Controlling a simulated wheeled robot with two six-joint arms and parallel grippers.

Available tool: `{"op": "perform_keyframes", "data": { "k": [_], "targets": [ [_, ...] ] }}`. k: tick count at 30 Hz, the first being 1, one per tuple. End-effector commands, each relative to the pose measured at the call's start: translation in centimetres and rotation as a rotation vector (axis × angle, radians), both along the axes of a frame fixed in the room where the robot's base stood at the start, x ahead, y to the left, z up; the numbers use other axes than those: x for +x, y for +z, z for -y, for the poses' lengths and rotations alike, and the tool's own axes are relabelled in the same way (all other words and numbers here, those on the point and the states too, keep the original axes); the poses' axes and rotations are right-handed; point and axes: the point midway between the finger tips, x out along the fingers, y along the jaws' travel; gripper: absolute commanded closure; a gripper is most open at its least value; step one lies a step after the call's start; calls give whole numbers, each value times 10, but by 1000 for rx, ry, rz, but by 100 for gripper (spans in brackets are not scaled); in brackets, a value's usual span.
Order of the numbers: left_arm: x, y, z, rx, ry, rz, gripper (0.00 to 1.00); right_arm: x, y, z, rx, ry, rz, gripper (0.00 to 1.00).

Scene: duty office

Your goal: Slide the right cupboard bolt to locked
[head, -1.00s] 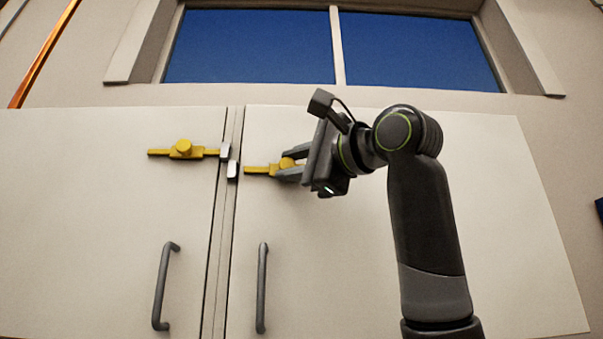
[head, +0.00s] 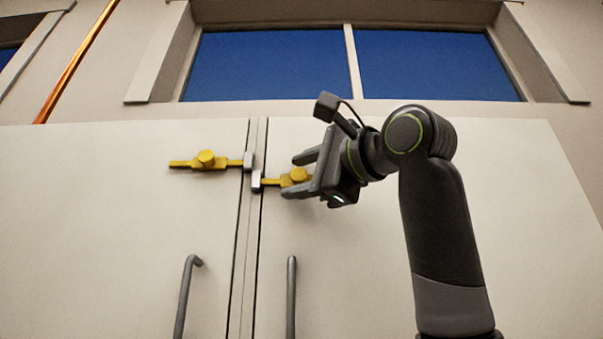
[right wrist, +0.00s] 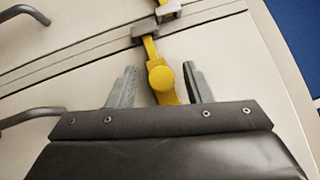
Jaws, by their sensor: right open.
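The right cupboard bolt is a yellow bar with a round knob (head: 298,174) on the right door. Its left end meets the small grey keeper (head: 257,181) at the door gap, with no gap visible between them. In the right wrist view the bar (right wrist: 150,48) also runs up to the keeper (right wrist: 145,36). My right gripper (head: 290,176) is open around the knob, one finger on each side. The right wrist view shows both fingers (right wrist: 160,68) apart from the knob. The gripper body hides the bolt's right end in the head view. My left gripper is not in view.
The left door carries a similar yellow bolt (head: 206,160) whose end is at its own keeper (head: 248,161). Two grey handles (head: 187,295) (head: 291,298) stand out below. A window (head: 270,65) is above the cupboard. The door face around the bolts is otherwise bare.

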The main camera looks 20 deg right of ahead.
Motion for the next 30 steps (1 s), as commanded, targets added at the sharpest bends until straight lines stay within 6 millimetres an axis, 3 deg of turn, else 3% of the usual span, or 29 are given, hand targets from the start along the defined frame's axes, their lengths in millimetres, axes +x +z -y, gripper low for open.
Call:
{"op": "perform_keyframes", "data": {
  "k": [8,21,30],
  "targets": [
    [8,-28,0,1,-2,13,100,-32,-12,17,2,-1,5,55],
    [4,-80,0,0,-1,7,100,-115,-29,59,1,0,3,55],
    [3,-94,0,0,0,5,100,-147,-32,76,0,1,1,55]
  ]
}}
